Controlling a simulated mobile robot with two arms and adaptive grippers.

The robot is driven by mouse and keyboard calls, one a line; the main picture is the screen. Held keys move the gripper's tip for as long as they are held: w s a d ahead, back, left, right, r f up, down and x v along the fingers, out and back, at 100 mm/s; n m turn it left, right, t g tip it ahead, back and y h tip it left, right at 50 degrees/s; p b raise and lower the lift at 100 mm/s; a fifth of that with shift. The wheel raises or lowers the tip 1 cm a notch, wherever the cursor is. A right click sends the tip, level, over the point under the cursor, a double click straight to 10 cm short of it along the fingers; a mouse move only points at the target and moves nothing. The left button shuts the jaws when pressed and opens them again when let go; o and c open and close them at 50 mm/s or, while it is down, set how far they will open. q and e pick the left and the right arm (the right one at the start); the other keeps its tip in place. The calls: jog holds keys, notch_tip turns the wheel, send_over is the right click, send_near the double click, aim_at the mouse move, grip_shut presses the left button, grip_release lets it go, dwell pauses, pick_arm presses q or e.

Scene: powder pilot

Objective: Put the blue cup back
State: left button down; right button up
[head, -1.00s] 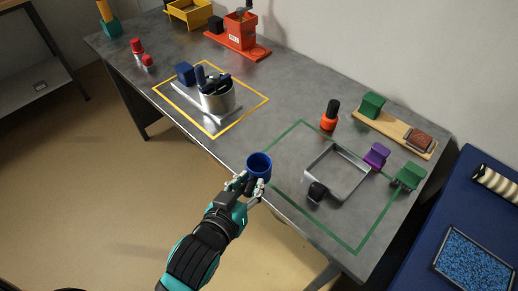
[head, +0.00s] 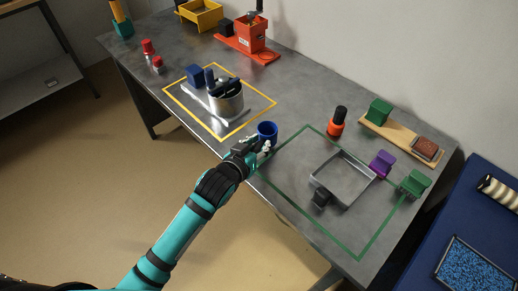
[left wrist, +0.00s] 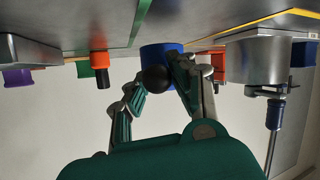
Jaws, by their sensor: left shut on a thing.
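The blue cup (head: 267,130) is upright at the front part of the grey table, between the yellow outline and the green outline. My left gripper (head: 260,146) is shut on it from the front side. In the left wrist view the cup (left wrist: 161,52) shows between the fingers of my left gripper (left wrist: 155,85), partly hidden by a dark round thing. Whether the cup's base touches the table is hard to tell. My right gripper is not in view.
A metal pot (head: 227,102) stands in the yellow outline. A metal tray (head: 343,181) lies in the green outline. An orange bottle with a black top (head: 336,122) stands behind. Purple (head: 382,163) and green (head: 414,183) things stand at the right. Bare table lies behind the cup.

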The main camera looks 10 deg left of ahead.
pick_arm(q)
jog(key=shift+f, duration=1.05)
jog(key=shift+s+f, duration=0.1)
jog(key=c, duration=1.1)
grip_release()
jog(key=shift+s+r, duration=0.1)
jog(key=shift+r, duration=0.1)
jog(key=v, duration=1.1)
jog(key=shift+s+a+r, duration=0.15)
jog(key=shift+s, duration=0.2)
